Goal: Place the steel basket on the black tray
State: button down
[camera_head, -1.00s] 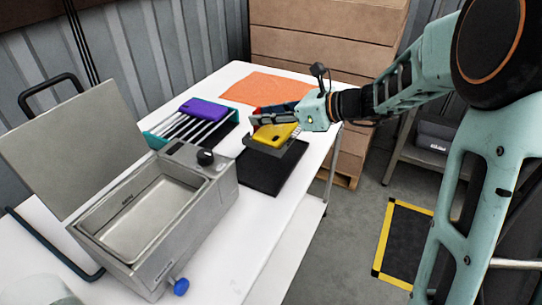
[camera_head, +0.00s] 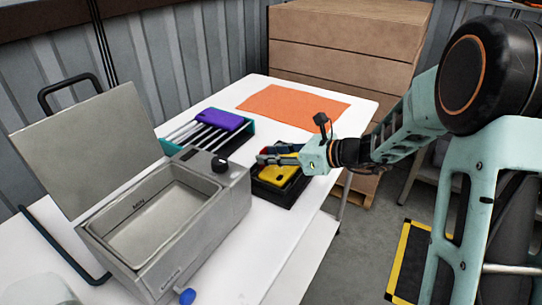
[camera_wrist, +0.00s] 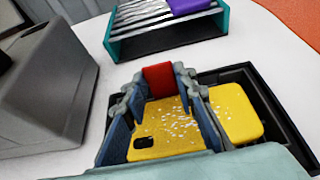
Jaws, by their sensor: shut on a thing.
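My gripper (camera_head: 266,155) is over the black tray (camera_head: 304,184) on the white table. In the wrist view its fingertips (camera_wrist: 160,84) are closed about a red block (camera_wrist: 159,79), which seems to be the grip of the steel basket. The basket itself is mostly hidden by the fingers and a yellow phone-like piece (camera_head: 280,175), which lies in or on it. The basket is low within the tray's outline; I cannot tell whether it touches the tray floor. The tray's dark rim (camera_wrist: 273,103) shows to the right of the yellow piece.
A steel bath (camera_head: 175,245) with an open lid (camera_head: 90,150) stands to the left, close to the tray. A teal rack (camera_head: 248,134) with a purple piece (camera_head: 216,120) is behind. An orange mat (camera_head: 295,105) lies at the back. The table's right edge is near.

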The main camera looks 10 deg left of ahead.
jog(key=shift+f, duration=0.1)
jog(key=c, duration=1.6)
grip_release()
jog(key=shift+d+r, duration=0.25)
jog(key=shift+r, duration=0.05)
jog(key=p+v, duration=0.1)
jog(key=v, duration=1)
jog(key=shift+s+d, duration=0.2)
jog(key=shift+d, duration=0.1)
